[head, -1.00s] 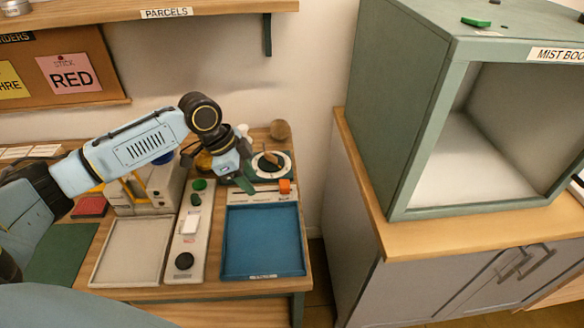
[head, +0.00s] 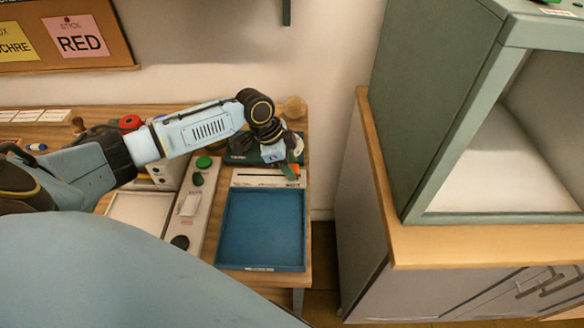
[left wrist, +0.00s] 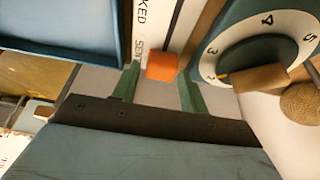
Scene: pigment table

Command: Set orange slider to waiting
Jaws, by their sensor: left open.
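The orange slider (head: 296,169) is a small block at the right end of the pale slider strip (head: 255,178), just behind the blue tray. In the left wrist view the orange slider (left wrist: 162,67) sits on a white strip with dark lettering, partly cut off; I cannot read "waiting" there. My left gripper (head: 292,171) reaches down over that right end. In the left wrist view its green fingers are open, one on each side of the slider (left wrist: 158,75); contact cannot be told. My right gripper is not in view.
A blue tray (head: 262,266) lies in front of the strip. A control panel with green and black buttons (head: 204,162) is to its left. In the left wrist view a numbered dial (left wrist: 225,50) with a wooden pointer is close by. The mist booth (head: 440,140) stands right.

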